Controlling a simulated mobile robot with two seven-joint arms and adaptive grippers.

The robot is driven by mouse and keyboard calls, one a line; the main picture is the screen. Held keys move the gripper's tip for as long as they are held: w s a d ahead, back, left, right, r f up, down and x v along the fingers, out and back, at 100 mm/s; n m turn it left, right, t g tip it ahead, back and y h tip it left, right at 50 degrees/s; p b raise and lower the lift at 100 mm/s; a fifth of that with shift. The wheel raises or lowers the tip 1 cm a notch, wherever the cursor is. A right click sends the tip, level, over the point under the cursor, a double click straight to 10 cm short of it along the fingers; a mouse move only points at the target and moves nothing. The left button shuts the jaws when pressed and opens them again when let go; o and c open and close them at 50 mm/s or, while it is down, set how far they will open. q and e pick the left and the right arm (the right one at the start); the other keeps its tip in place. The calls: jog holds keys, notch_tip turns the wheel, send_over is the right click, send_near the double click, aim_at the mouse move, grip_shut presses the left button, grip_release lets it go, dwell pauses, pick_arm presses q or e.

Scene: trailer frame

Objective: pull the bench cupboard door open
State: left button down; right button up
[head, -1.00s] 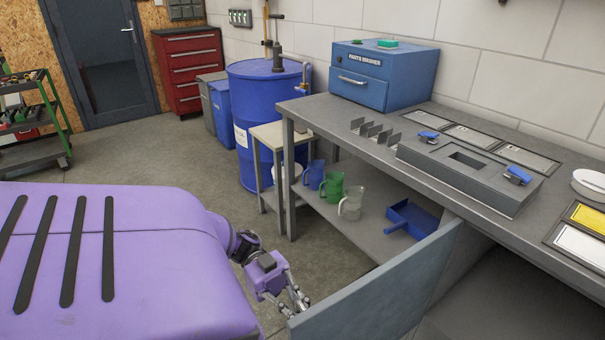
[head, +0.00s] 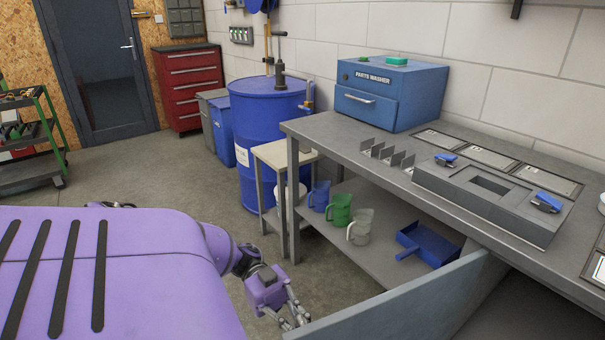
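The bench cupboard door (head: 400,308) is a flat grey-blue panel. It stands swung out from the workbench (head: 345,140), with its free edge towards the lower middle of the view. My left gripper (head: 296,318) is at that free edge, on the door's left side, with its metal fingers close to the panel. I cannot tell whether the fingers touch the door or how far apart they are. The door's lower part and any handle are out of sight. The cupboard interior (head: 535,308) shows as a dark area right of the door. My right gripper is not in view.
Jugs, including a green one (head: 339,209), and a blue dustpan (head: 427,243) sit on the bench's lower shelf. A small table (head: 284,152) and blue drum (head: 262,110) stand beyond. The concrete floor (head: 150,176) is clear behind.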

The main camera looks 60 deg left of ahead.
pick_arm(q)
jog(key=shift+s+f, duration=0.15)
jog(key=shift+s, duration=0.25)
jog(key=c, duration=1.8)
grip_release()
jog(key=shift+s+a, duration=0.1)
jog(key=shift+c, duration=0.2)
jog(key=shift+w, duration=0.2)
jog(key=a, duration=1.2)
jog(key=shift+s, duration=0.3)
